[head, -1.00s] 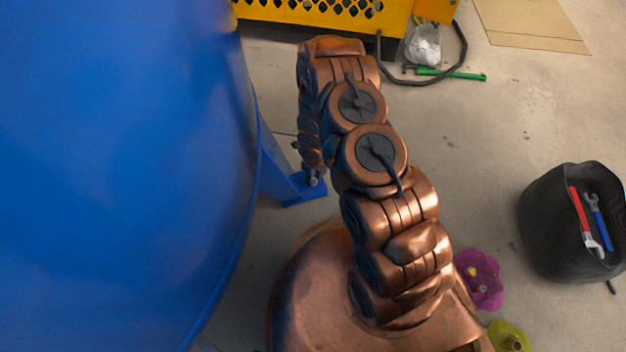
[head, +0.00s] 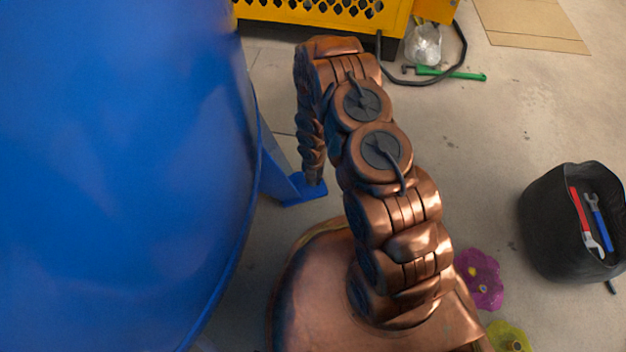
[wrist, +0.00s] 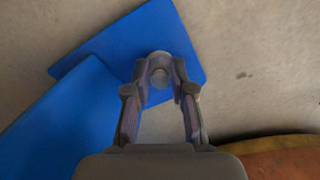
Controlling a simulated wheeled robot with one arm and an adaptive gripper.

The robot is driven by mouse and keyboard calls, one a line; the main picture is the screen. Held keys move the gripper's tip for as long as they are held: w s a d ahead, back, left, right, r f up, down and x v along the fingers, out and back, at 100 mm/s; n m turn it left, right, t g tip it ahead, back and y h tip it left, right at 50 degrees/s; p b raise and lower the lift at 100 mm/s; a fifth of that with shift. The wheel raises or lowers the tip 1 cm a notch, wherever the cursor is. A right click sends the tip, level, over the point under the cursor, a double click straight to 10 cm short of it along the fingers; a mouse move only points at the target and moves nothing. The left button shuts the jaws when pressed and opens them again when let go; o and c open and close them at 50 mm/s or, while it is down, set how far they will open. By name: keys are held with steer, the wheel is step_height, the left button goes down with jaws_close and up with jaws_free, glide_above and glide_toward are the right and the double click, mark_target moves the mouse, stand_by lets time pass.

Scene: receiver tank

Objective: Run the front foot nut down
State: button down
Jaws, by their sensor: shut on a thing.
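The blue tank (head: 120,150) fills the left of the head view. Its blue foot (head: 300,190) stands on the floor beside it, and the foot's flat plate also shows in the wrist view (wrist: 115,45). My gripper (wrist: 160,68) is over this plate, pointing down at it, with its fingertips closed around the front foot nut (wrist: 160,77). Only a small round grey top of the nut shows between the fingers; its sides and thread are hidden. In the head view my gripper (head: 313,178) covers the nut.
A black bin (head: 560,235) with wrenches stands at the right. A yellow perforated crate (head: 320,12), a black hose (head: 462,50), a plastic bag (head: 424,45) and a green tool (head: 455,74) lie at the back.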

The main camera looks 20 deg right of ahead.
steer(key=m, duration=1)
steer(key=shift+f+m, duration=0.1)
steer(key=shift+m, duration=0.2)
steer(key=c, duration=0.9)
jaws_free()
steer(key=shift+r+p, duration=2.1)
steer(key=shift+r, duration=1.45)
